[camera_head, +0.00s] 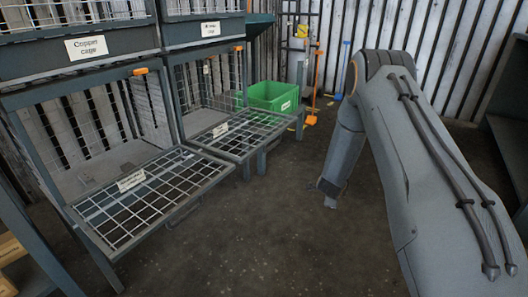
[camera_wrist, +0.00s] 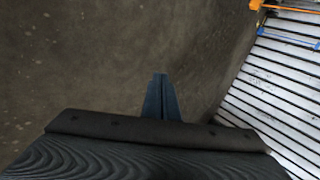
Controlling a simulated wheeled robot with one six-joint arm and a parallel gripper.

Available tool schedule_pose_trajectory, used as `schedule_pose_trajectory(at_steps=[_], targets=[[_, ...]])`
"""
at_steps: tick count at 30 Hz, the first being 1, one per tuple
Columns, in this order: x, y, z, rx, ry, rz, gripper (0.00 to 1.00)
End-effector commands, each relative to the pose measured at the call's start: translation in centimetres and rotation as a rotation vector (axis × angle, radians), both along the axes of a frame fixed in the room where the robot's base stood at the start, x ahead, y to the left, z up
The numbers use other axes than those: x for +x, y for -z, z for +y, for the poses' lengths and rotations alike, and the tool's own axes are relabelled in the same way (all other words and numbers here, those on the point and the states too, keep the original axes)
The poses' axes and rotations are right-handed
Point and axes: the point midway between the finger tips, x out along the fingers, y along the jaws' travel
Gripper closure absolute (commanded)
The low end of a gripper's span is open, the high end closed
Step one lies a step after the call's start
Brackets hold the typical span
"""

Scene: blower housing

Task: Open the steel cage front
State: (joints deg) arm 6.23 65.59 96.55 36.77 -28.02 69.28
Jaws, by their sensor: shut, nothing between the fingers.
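Two mesh cages stand side by side at the left in the head view. The nearer cage carries a sign reading "Copper cage" (camera_head: 87,47). The farther cage has a sign (camera_head: 211,29) too small to read surely, so I cannot tell for certain that it is the steel cage. The farther cage's mesh front (camera_head: 243,134) is folded down, roughly level, leaving its opening clear. The copper cage's mesh front (camera_head: 158,192) is also folded down. My gripper (camera_head: 330,204) hangs over bare floor, right of both fronts and touching neither. In the wrist view its fingers (camera_wrist: 160,82) are together and empty.
A green bin (camera_head: 272,97) stands beyond the farther cage. Orange and blue tools (camera_head: 315,85) lean by the back corrugated wall (camera_head: 400,30). A dark shelf (camera_head: 505,130) is at the right edge. The concrete floor (camera_head: 270,235) between is clear.

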Motion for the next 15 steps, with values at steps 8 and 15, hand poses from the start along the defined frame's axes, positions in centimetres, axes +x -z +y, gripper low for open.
schedule_pose_trajectory(at_steps=[8,15], targets=[[-9.1,1.3,7.6,0.457,0.031,0.351,1.00],[-9.8,-5.9,17.5,0.954,-0.086,0.329,1.00]])
